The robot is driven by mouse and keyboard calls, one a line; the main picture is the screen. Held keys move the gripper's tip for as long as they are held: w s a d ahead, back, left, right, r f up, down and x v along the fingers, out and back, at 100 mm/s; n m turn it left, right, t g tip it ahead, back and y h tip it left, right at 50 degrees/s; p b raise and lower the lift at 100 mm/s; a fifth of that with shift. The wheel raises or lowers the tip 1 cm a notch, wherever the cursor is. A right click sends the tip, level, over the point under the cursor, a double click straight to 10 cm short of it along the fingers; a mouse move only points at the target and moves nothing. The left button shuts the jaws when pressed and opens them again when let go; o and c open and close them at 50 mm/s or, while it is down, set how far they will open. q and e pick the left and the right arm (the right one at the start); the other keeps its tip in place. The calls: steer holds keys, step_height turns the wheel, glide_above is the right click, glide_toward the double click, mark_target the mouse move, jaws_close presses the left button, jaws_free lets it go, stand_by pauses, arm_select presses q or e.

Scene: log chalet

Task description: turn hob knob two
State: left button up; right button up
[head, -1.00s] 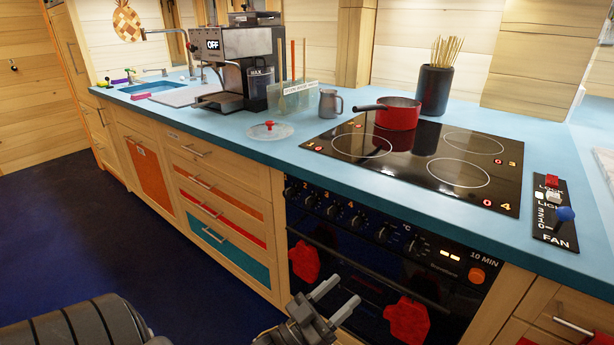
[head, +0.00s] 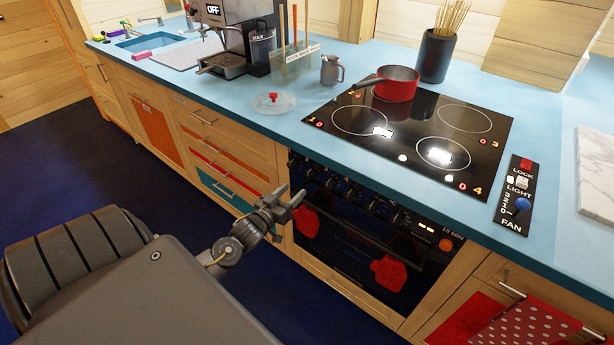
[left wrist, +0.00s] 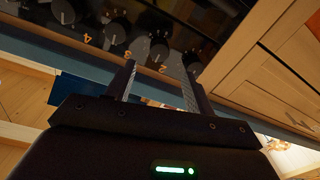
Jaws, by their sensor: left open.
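Hob knob two (head: 310,173) is a dark round knob, second from the left in the row on the black oven front below the hob. In the left wrist view, turned about, knob two (left wrist: 158,50) shows beyond the gap between my fingertips, near the label 2. My left gripper (head: 291,195) is open and empty, just in front of the left end of the knob row. Its two fingers in the left wrist view (left wrist: 160,66) point at the panel with a gap to the knob; contact cannot be told. My right gripper is not in view.
The black hob (head: 410,140) carries a red saucepan (head: 397,84). Red oven mitts (head: 389,272) hang on the oven front below the knobs. A spotted towel (head: 530,330) hangs at right. The blue floor at left is clear.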

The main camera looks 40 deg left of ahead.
mark_target(308, 177)
arm_select(q)
steer(key=w, duration=0.8)
steer(key=shift+w+a, duration=0.2)
steer(key=shift+w, duration=0.2)
steer(key=shift+c, duration=0.3)
steer(key=c, duration=0.9)
steer(key=shift+m, duration=0.3)
steer(key=m, duration=0.5)
steer(key=shift+m, duration=0.4)
steer(key=m, duration=0.5)
steer(key=shift+a+h, duration=0.1)
steer(key=shift+h, duration=0.2)
steer(key=shift+m, duration=0.4)
